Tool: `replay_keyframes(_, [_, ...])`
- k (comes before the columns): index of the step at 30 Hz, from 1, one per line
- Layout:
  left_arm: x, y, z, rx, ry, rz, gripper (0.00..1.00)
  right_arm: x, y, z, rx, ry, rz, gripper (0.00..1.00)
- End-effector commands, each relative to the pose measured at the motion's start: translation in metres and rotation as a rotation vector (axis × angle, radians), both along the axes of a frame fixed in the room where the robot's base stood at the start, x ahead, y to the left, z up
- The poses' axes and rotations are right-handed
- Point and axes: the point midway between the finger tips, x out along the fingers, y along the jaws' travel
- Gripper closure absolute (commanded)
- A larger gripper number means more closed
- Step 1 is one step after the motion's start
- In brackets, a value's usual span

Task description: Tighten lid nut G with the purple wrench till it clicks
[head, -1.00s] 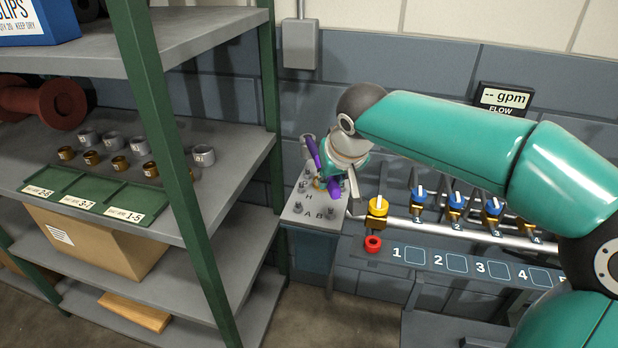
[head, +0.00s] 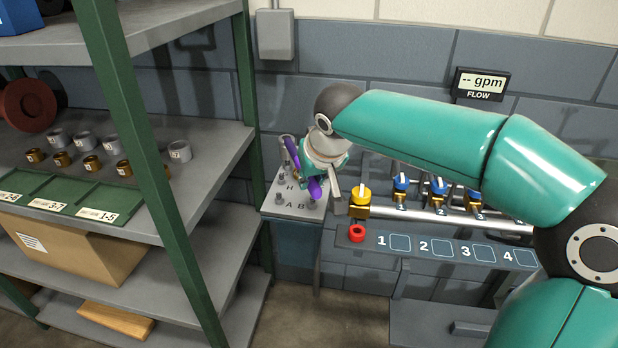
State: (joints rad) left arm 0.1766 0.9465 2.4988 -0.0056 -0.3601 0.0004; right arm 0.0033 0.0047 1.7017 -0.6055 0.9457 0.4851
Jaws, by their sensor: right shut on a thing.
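The wrench's lower end is close over the lid. Nut G and its letter are hidden behind the gripper and wrench, so I cannot tell whether the wrench sits on it. My left gripper is not in view.
A green-posted shelf (head: 150,150) with rings and a green tray (head: 75,200) stands left of the lid. The flow display (head: 480,85) reads "-- gpm".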

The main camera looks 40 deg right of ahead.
Motion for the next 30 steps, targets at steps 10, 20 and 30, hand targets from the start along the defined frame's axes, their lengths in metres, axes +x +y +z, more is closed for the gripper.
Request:
replay_keyframes(10, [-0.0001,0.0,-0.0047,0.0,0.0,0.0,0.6,0.0005,-0.0002,0.0015,0.002,-0.017,0.0,1.0])
replay_keyframes(20, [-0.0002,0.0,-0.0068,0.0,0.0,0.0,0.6,-0.0015,0.0007,0.0009,0.002,-0.017,0.0,1.0])
replay_keyframes(30, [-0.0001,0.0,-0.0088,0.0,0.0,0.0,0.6,-0.0052,0.0014,0.0013,0.002,-0.017,0.0,1.0])
